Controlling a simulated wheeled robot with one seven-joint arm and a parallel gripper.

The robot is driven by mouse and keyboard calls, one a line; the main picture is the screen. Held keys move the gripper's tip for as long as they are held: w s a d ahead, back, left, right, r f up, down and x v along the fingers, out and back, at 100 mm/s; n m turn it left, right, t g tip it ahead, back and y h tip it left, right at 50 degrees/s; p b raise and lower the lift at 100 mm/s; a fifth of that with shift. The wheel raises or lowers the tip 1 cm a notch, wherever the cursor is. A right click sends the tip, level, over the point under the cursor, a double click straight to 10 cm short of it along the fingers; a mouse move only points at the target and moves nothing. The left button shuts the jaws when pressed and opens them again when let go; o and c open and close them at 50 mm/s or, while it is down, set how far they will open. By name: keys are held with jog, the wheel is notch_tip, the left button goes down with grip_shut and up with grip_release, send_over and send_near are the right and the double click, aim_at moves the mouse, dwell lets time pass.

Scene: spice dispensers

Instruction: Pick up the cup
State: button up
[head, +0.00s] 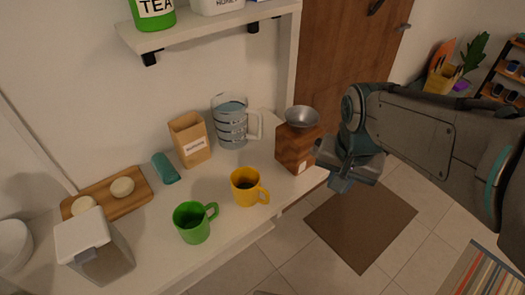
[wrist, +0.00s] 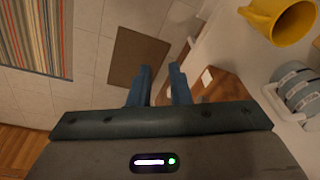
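A yellow cup (head: 244,188) with its handle to the right stands near the counter's front edge. It also shows at the top right of the wrist view (wrist: 262,22). A green cup (head: 191,224) stands to its left, also near the front edge, with its handle to the right. My gripper (head: 342,186) is off the counter's right end, to the right of both cups and touching neither. In the wrist view its two fingers (wrist: 160,72) are apart with nothing between them, so it is open and empty.
A wooden grinder (head: 290,149) with a metal bowl top stands on the counter close to my gripper. Behind the cups are a stacked container (head: 231,126), a paper bag (head: 190,140) and a teal object (head: 165,168). A board (head: 139,189) and grey canister (head: 96,250) are left. A shelf (head: 190,36) hangs above.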

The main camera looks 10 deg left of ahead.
aim_at(267, 193)
jog(key=w+a+m+g, duration=0.2)
jog(key=w+a+m, duration=0.1)
jog(key=a, duration=1.1)
jog(key=shift+m, duration=0.4)
jog(key=f, duration=0.5)
jog(key=a+f+p, duration=0.1)
jog(key=f, duration=0.1)
jog(key=shift+s+f, duration=0.15)
jog(key=shift+f, duration=0.25)
jog(key=shift+s+f, duration=0.15)
jog(key=shift+f, duration=1.45)
jog(key=shift+s+f, duration=0.1)
jog(key=shift+f, duration=1.45)
jog(key=shift+a, duration=0.1)
grip_shut()
